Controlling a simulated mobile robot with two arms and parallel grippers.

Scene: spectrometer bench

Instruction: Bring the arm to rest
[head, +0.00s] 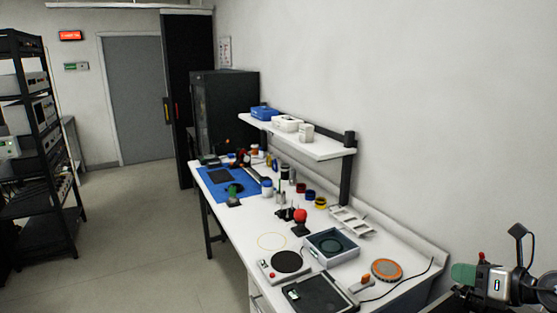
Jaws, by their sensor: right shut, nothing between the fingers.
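My right gripper (464,274) shows at the lower right edge, beyond the right end of the bench. It is shut and points left, with a green part at its front. Nothing shows held in it. Part of its arm is cut off by the picture's edge. My left gripper is not in view. The white bench (262,217) stands to the left of the right gripper, and the gripper appears clear of the things on it.
An orange-topped round disc (386,270), a grey tray (332,244) and a dark flat device (322,294) are on the near bench. A blue mat (215,190) lies at the far end. A shelf (318,147) stands above. Open floor (145,235) lies left, before a black rack (45,150).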

